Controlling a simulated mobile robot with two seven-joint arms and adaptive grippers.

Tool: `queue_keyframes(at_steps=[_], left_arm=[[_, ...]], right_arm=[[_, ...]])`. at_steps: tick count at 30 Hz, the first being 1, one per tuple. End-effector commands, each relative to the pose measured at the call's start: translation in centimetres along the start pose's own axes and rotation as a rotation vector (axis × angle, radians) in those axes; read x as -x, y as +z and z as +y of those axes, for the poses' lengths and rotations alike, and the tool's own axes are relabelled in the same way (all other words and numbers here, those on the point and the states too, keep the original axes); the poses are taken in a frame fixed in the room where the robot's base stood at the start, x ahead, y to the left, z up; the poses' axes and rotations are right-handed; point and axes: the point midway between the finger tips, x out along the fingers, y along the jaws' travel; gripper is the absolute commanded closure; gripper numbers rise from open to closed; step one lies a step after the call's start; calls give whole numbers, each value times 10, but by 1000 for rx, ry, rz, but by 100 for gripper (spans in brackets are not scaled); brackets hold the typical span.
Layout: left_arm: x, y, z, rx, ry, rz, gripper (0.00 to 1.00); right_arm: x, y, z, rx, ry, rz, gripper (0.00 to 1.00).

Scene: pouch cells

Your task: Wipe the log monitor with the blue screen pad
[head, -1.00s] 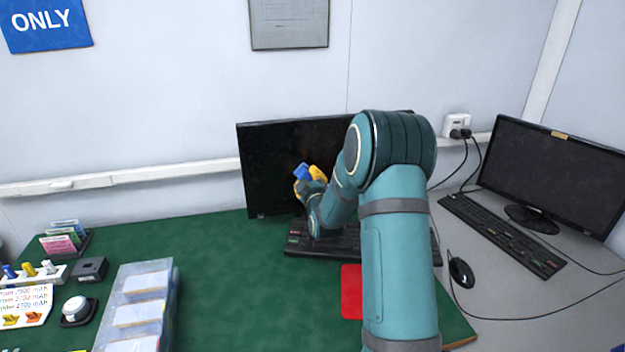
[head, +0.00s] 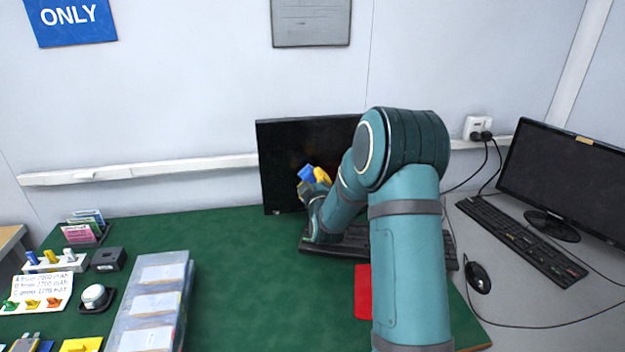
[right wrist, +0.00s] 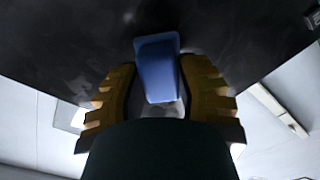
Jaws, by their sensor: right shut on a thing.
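The blue screen pad (head: 307,173) is held between the yellow fingers of my right gripper (head: 312,182). The pad is in front of the left half of the middle monitor (head: 285,150), whose screen is dark. In the right wrist view the pad (right wrist: 158,68) stands out between the two fingers (right wrist: 158,95), with the dark screen (right wrist: 75,45) filling the view behind it. The screen shows faint smudgy marks. I cannot tell whether the pad touches the screen. My right arm hides the right part of this monitor. My left gripper is not in view.
A black keyboard (head: 335,246) lies below the monitor, partly behind my arm. A red pad (head: 363,290) lies on the green mat (head: 240,270). A second monitor (head: 570,180), keyboard (head: 520,240) and mouse (head: 478,277) are at right. A clear bin (head: 182,305) stands at left.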

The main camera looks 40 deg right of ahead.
Motion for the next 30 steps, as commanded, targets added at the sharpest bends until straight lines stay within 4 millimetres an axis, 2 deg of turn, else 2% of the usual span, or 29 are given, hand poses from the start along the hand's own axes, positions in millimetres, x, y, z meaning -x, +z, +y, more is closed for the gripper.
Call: queue_keyframes(at_steps=[15,26,30], left_arm=[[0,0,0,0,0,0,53],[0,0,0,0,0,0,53],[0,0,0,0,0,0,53]], right_arm=[[44,0,0,-1,0,0,100],[47,0,0,0,1,-1,100],[54,0,1,-1,2,0,100]])
